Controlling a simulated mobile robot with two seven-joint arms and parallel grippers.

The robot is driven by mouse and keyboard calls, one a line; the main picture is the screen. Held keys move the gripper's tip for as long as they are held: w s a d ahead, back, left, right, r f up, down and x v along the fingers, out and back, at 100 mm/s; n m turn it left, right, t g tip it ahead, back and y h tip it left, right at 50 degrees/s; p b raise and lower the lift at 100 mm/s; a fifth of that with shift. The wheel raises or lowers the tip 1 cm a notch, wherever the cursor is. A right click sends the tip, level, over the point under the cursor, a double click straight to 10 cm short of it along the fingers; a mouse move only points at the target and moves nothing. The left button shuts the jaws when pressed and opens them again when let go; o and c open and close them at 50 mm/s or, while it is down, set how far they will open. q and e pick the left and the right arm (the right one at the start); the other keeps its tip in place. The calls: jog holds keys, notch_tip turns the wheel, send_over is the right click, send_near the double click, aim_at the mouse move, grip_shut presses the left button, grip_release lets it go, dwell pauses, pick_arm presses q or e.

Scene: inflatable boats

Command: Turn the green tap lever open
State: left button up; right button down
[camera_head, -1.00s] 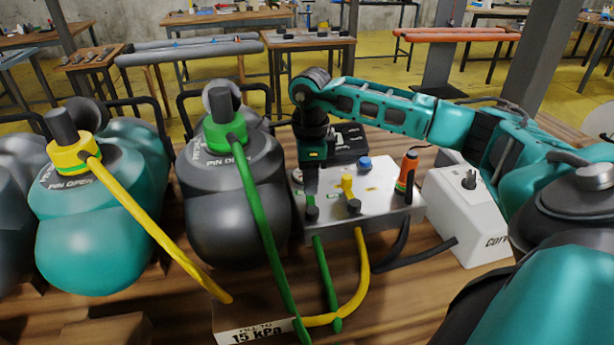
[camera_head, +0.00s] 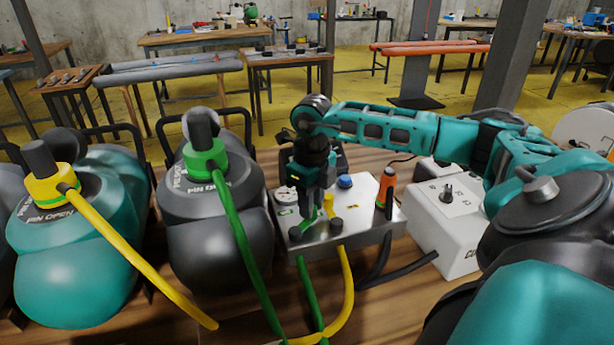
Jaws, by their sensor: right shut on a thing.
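The metal tap box (camera_head: 362,221) stands on the wooden table, right of the grey boat. The green tap lever (camera_head: 307,224) is on its top at the left, slanting and partly hidden by my fingers. My right gripper (camera_head: 314,212) points down and is shut on this lever. A yellow tap lever (camera_head: 328,200) stands upright just to the right. A green hose (camera_head: 307,290) and a yellow hose (camera_head: 347,275) leave the box's front. My left gripper is not in view.
A grey boat (camera_head: 215,230) with a green valve cap (camera_head: 205,157) and a teal boat (camera_head: 75,265) with a yellow cap (camera_head: 50,183) lie left. An orange-and-black handle (camera_head: 386,185) and a blue knob (camera_head: 345,181) are on the box. A white pump box (camera_head: 447,220) stands right.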

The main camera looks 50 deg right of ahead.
jog(key=shift+s+m, duration=0.2)
jog(key=shift+m, duration=0.2)
jog(key=c, duration=0.9)
grip_release()
notch_tip(320, 180, up, 13)
jog(key=shift+p, duration=0.4)
